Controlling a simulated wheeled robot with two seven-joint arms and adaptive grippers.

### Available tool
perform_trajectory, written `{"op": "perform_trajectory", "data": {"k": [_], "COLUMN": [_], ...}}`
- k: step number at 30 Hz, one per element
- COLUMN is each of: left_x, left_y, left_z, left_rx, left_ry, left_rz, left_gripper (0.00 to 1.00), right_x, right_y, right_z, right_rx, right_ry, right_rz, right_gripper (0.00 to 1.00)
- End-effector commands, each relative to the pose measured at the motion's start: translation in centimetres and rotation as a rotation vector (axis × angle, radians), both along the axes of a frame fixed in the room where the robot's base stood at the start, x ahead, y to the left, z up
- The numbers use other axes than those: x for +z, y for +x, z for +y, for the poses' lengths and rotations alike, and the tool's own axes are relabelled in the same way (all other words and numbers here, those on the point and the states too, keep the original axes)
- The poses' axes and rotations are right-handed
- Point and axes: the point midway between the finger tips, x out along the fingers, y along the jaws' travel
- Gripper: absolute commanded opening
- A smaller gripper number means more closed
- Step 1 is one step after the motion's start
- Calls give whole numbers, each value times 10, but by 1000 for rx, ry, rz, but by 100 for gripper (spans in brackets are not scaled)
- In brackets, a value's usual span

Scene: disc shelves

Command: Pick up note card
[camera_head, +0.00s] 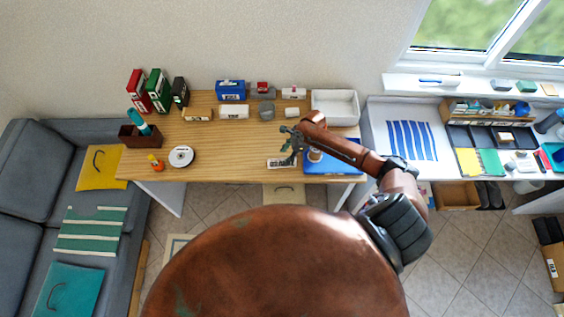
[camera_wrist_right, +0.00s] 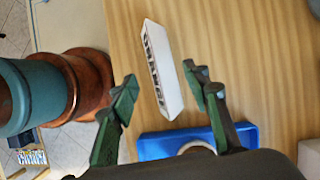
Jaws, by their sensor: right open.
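A white note card (camera_head: 280,163) with dark print lies near the front edge of the wooden desk, and several other white labelled cards stand further back. In the right wrist view the white card (camera_wrist_right: 166,72) stands out as a long, narrow, folded shape with black lettering. My right gripper (camera_head: 291,148) is over the desk just behind this card. In the wrist view its green fingers (camera_wrist_right: 167,88) are spread apart, one on each side of the card's near part, and nothing is gripped. Whether they touch the card cannot be told. My left gripper is not in view.
A blue tray (camera_head: 345,168) with a round item lies just right of the card, partly under my right arm. A white bin (camera_head: 335,107) and small boxes line the back. A disc (camera_head: 181,156) lies left; the desk between is clear.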

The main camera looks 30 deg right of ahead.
Motion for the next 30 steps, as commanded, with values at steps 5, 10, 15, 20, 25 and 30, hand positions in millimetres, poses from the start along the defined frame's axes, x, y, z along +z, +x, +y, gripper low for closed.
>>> {"op": "perform_trajectory", "data": {"k": [5, 10, 15, 20, 25, 30], "left_x": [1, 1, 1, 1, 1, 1], "left_y": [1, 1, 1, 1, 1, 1], "left_z": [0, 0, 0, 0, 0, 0], "left_rx": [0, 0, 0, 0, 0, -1], "left_ry": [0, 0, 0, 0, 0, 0], "left_rz": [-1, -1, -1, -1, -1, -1], "left_gripper": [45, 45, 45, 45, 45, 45], "right_x": [-27, -41, -42, -42, -41, -41], "right_y": [5, 7, 8, 7, 7, 7], "right_z": [11, 15, 15, 15, 15, 15], "right_rx": [-2, 0, 0, 0, 0, 0], "right_ry": [0, -1, -1, -1, -1, -1], "right_rz": [1, 0, 0, 0, 0, 0], "right_gripper": [44, 44, 44, 37, 25, 13]}}
